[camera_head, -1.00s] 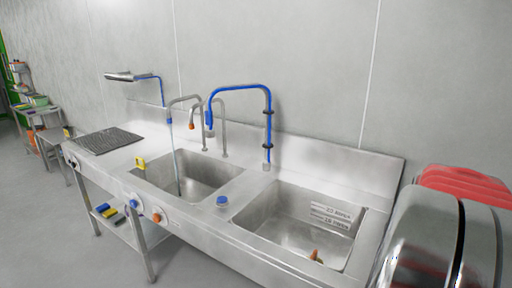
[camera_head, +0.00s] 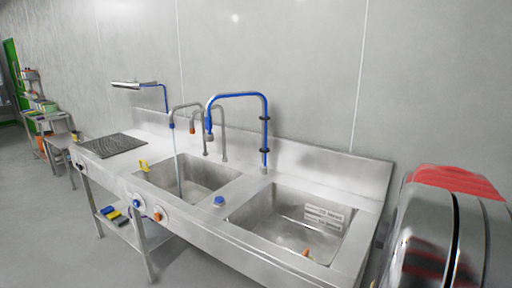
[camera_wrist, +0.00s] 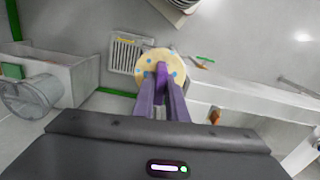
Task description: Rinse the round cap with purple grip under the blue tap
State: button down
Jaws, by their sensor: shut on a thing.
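In the wrist view the round cap (camera_wrist: 148,62) is a cream disc with pale blue spots and a purple grip (camera_wrist: 161,72). My gripper (camera_wrist: 163,84) is shut on the purple grip, with the disc beyond the fingertips. The gripper is not visible in the head view. In the head view a thin tap with a blue collar (camera_head: 171,126) stands over the left basin (camera_head: 210,180), and a stream of water (camera_head: 178,165) falls from it. Beside it is a tap with an orange collar (camera_head: 192,129). A tall blue hose tap (camera_head: 267,115) stands between the two basins.
A blue knob (camera_head: 138,204) and an orange knob (camera_head: 157,215) are on the sink front. A blue-topped item (camera_head: 219,201) sits between the basins. The right basin (camera_head: 270,215) holds a small orange item (camera_head: 306,252). A shiny metal vessel (camera_head: 425,235) stands at right. Floor at left is clear.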

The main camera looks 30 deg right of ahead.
jog(key=w+a+f+n, duration=0.25)
jog(key=w+a, duration=0.35)
jog(key=w, duration=0.5)
jog(key=w+a+f+n, duration=0.25)
jog(key=w+a, duration=0.25)
jog(key=w, duration=0.7)
jog(key=w+a+f+n, duration=0.2)
jog(key=w+a, duration=0.1)
jog(key=a, duration=0.6)
jog(key=w+a+f+n, duration=0.2)
jog(key=w+a, duration=0.2)
jog(key=a, duration=0.5)
jog(key=w+a+f+n, duration=0.2)
jog(key=w+a, duration=0.1)
jog(key=a, duration=0.6)
jog(key=shift+w+a+f+n, duration=0.2)
jog(key=shift+a+f+n, duration=0.1)
jog(key=shift+a, duration=0.1)
jog(key=shift+r, duration=0.1)
